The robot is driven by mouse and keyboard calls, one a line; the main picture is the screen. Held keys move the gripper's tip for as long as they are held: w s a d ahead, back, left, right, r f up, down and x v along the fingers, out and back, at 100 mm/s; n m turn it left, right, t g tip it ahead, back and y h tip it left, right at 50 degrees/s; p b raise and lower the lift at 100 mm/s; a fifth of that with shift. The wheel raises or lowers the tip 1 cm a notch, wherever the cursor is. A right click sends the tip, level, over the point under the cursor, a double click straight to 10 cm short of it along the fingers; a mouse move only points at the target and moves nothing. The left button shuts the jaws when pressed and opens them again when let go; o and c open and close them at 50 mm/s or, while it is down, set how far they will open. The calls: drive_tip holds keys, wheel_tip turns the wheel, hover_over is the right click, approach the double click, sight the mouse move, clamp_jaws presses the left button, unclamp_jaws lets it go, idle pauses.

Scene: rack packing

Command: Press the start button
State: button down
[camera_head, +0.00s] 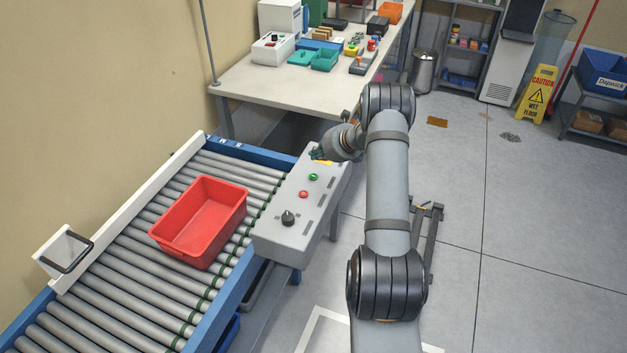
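A grey control box (271,243) stands along the right side of the roller conveyor. On its sloped top are a green button (313,177), a red button (303,194) and a black knob (288,218), in a row from far to near. I cannot read any label that names the start button. My gripper (318,155) is over the far end of the box, just beyond the green button and near a yellow patch. It is small and dark in this view, so I cannot tell its opening or whether it touches the panel. Both buttons are in plain sight.
A red bin (186,246) sits empty on the roller conveyor (128,280). A white workbench (262,95) with boxes and small parts stands behind. A yellow caution sign (538,93) and a shelf with blue bins (603,75) are at right. The floor right of my arm is mostly clear.

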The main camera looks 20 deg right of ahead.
sight(316, 176)
wheel_tip(316, 176, down, 6)
drive_tip(key=b, duration=0.4)
drive_tip(key=shift+r, duration=0.1)
idle(1.2)
drive_tip(key=shift+f+b, duration=0.4)
drive_tip(key=shift+b, duration=0.2)
drive_tip(key=shift+f+b, duration=0.35)
drive_tip(key=shift+b, duration=0.1)
idle(0.6)
drive_tip(key=shift+r+p, duration=0.6)
drive_tip(key=shift+r, duration=0.15)
drive_tip(key=shift+r, duration=0.1)
drive_tip(key=shift+r+p, duration=2)
drive_tip(key=shift+r, duration=0.45)
